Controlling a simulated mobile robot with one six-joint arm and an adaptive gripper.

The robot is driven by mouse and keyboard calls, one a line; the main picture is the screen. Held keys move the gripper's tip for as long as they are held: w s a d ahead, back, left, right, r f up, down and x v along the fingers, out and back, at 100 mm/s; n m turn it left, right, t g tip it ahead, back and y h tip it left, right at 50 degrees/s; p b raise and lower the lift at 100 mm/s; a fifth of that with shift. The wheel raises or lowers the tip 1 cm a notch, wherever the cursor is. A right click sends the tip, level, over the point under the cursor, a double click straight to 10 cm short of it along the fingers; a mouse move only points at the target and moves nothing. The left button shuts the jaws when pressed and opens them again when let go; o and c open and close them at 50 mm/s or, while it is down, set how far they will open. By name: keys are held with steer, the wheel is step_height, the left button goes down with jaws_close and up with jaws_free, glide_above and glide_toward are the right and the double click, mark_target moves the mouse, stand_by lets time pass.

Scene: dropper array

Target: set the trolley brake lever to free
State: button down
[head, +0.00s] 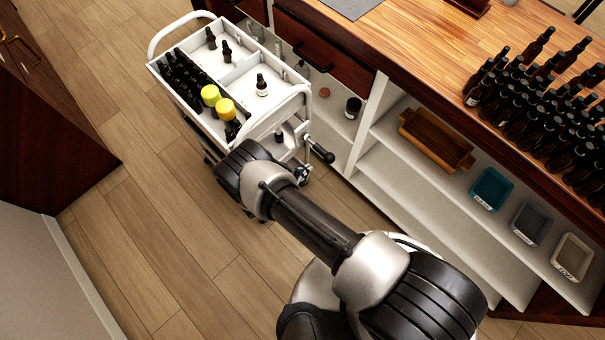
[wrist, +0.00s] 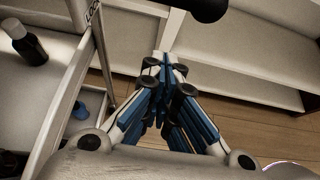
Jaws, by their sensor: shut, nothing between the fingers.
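The white trolley (head: 222,75) stands beside the wooden counter in the head view. Its brake lever (head: 320,150) has a black grip and sticks out from the trolley's near right side, toward the counter shelves. In the wrist view a black grip (wrist: 205,8), apparently the lever's, shows at the top edge. A trolley post (wrist: 92,50) at the left carries lettering that seems to read LOCK. My gripper (wrist: 163,70) is shut and empty, below the black grip in the picture and apart from it. In the head view my arm mostly hides the gripper.
The trolley's top tray holds several dark dropper bottles (head: 185,80) and two yellow-topped ones (head: 210,95). Open shelves (head: 390,165) stand close to the lever's right. Many bottles (head: 530,90) crowd the counter. The floor (head: 170,220) left of my arm is clear.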

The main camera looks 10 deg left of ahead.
mark_target(318, 148)
steer(key=b+x, duration=0.2)
steer(key=x, duration=0.4)
steer(key=shift+w+d+r+p, duration=0.1)
steer(key=shift+r+p, duration=0.2)
steer(key=shift+r, duration=1.8)
